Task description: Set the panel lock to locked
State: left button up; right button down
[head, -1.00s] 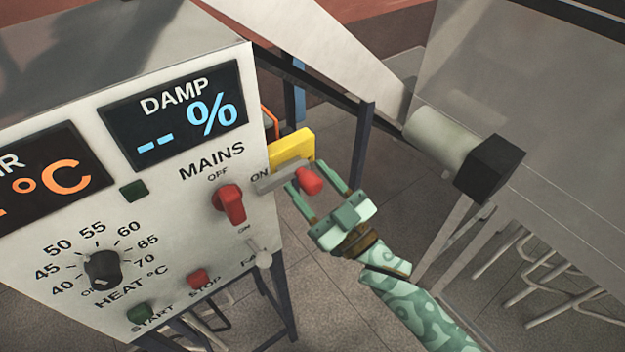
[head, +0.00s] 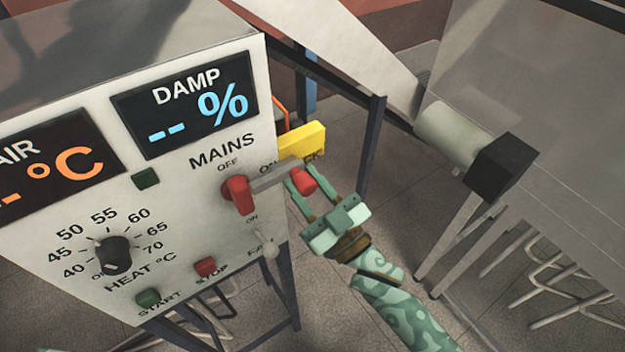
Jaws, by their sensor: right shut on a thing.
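The panel lock appears to be a grey lever (head: 275,184) with a red knob (head: 303,180), at the right edge of the panel, just below a yellow plate (head: 303,141) whose lettering shows only "CK". The lever reaches left across the panel front, near the red MAINS switch. My right gripper (head: 299,190) is shut on the lever's knob end. The fingers partly hide the knob, and the lever's pivot cannot be made out.
The white panel (head: 190,210) carries the red MAINS switch (head: 238,194), a black HEAT knob (head: 115,254), a red STOP button (head: 205,266) and a green START button (head: 148,298). A grey cylinder with a black block (head: 503,167) stands right. Open floor lies below my gripper.

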jog(key=c, duration=1)
grip_release()
jog(key=shift+s+a, duration=0.1)
jog(key=shift+a, duration=0.05)
jog(key=shift+c, duration=0.2)
jog(key=shift+a, duration=0.15)
jog(key=shift+s+d+f, duration=0.15)
jog(key=shift+d+f, duration=0.05)
jog(key=shift+d, duration=0.15)
jog(key=b+v, duration=0.5)
jog(key=v, duration=1)
jog(key=shift+s, duration=0.35)
jog(key=shift+d+f, duration=0.1)
